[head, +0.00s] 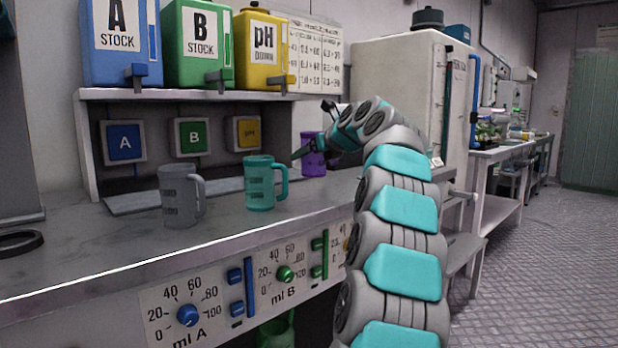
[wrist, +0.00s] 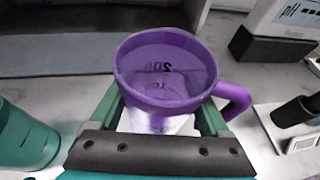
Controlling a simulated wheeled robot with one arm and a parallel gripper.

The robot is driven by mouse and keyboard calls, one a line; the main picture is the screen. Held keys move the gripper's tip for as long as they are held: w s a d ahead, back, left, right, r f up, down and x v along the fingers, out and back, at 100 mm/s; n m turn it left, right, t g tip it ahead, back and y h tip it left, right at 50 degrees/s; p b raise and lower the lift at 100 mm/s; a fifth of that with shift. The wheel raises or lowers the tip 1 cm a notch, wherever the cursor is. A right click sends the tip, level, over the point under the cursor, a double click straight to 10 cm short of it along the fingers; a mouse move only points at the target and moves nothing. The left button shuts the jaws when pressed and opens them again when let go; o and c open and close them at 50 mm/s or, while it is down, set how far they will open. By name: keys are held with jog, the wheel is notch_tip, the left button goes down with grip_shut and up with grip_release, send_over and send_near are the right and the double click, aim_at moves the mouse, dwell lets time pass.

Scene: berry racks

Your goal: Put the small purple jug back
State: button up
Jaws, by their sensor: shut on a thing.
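The small purple jug (head: 313,160) is at the back of the counter, right of the teal jug (head: 262,183), partly hidden by my gripper (head: 303,151) in the head view. In the wrist view the purple jug (wrist: 165,72) is upright between the green fingers of my gripper (wrist: 162,118), which is shut on its body. Its handle points right, and dark measuring marks show inside it. I cannot tell whether its base touches the counter. The teal jug also shows at the left edge of the wrist view (wrist: 24,138).
A grey jug (head: 180,196) stands left of the teal one. Blue (head: 120,45), green (head: 200,45) and yellow (head: 260,50) tanks with taps sit on the shelf (head: 180,95) above. In the wrist view, a device with a black probe (wrist: 297,112) lies close right of the purple jug's handle.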

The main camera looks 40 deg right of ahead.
aim_at(311, 170)
jog(key=shift+f+b, duration=0.6)
jog(key=shift+f, duration=1.65)
jog(key=o, duration=1.3)
jog(key=shift+o, duration=0.2)
jog(key=shift+s+r, duration=0.25)
jog(key=shift+s, duration=0.15)
jog(key=p+v, duration=0.1)
jog(key=v, duration=1)
jog(key=shift+w, duration=0.1)
